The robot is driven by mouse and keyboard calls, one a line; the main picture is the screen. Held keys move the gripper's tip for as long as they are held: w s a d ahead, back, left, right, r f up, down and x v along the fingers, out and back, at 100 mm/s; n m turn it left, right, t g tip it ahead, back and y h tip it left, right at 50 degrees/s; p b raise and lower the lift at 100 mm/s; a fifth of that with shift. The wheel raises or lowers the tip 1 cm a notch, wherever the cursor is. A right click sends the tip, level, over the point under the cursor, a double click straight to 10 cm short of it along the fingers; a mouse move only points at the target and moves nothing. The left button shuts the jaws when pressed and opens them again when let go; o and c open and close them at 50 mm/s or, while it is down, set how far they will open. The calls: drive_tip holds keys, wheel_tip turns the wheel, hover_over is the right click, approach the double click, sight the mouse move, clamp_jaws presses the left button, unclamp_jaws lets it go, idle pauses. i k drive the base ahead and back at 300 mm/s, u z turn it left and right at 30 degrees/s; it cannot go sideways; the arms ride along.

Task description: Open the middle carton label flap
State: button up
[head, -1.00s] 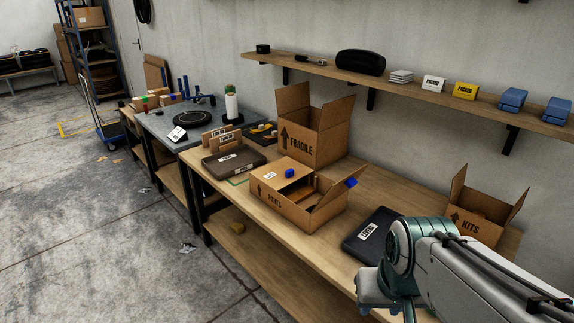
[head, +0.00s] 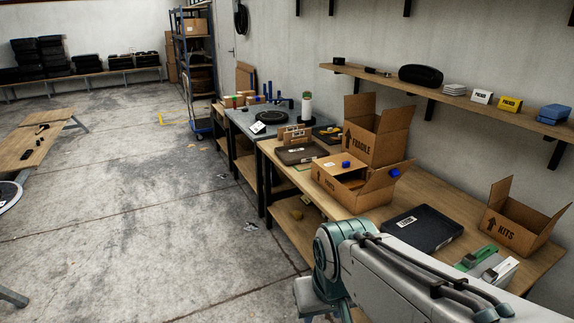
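The middle carton (head: 336,189), printed PARTS, stands on the wooden bench between the taller FRAGILE carton (head: 381,136) and the KITS carton (head: 512,228). The inside is mostly hidden. My arm reaches in from the lower right, in front of the bench and below the carton. My gripper is out of the picture.
Green and white tools (head: 488,266) lie at the right. A wall shelf (head: 450,96) runs above. Open concrete floor (head: 130,210) spreads left of the bench.

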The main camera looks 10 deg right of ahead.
sight(338, 164)
drive_tip(key=u, duration=0.45)
drive_tip(key=i, duration=2.15)
drive_tip(key=z, duration=1.45)
drive_tip(key=i, duration=0.85)
drive_tip(key=z, duration=0.95)
